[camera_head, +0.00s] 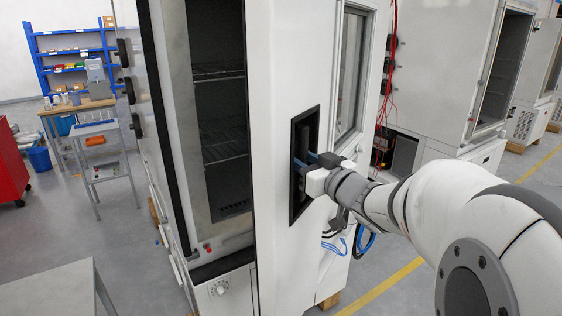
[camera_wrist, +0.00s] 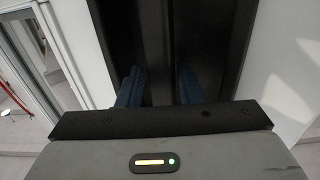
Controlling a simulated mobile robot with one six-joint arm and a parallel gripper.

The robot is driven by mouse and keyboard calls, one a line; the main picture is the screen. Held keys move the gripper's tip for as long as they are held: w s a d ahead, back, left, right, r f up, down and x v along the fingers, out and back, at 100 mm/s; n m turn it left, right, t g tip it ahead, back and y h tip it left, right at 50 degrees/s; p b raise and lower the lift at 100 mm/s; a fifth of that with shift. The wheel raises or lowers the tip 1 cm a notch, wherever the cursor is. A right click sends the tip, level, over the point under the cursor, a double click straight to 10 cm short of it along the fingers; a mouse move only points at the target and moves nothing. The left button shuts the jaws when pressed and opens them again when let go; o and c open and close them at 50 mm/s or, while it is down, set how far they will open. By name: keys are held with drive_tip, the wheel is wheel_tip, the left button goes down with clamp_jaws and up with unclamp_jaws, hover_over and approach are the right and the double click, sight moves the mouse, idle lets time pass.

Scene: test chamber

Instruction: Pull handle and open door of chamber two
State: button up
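The white chamber door (camera_head: 279,130) stands partly open, with a gap at its left edge. Through the gap, the dark chamber interior (camera_head: 222,110) shows wire shelves. A tall black recess holds the dark door handle (camera_head: 305,137), a vertical bar that also shows in the wrist view (camera_wrist: 163,45). My gripper (camera_head: 308,160) reaches into the recess from the right. In the wrist view, the blue fingers (camera_wrist: 160,88) lie on either side of the handle bar and appear closed on it. The fingertips' contact is partly hidden in the dark recess.
Another open white chamber (camera_head: 445,75) stands behind at the right, with red cables. A grey table (camera_head: 55,292) is at the front left. A red cabinet (camera_head: 10,165) and a small trolley (camera_head: 103,160) stand farther left. Grey floor lies between them.

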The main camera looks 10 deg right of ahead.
drive_tip(key=shift+o, duration=1.3)
drive_tip(key=shift+s, duration=0.1)
drive_tip(key=shift+f, duration=0.1)
drive_tip(key=b+v, duration=0.1)
drive_tip(key=v, duration=0.6)
drive_tip(key=shift+s, duration=0.35)
drive_tip(key=shift+d, duration=0.1)
drive_tip(key=shift+c, duration=0.3)
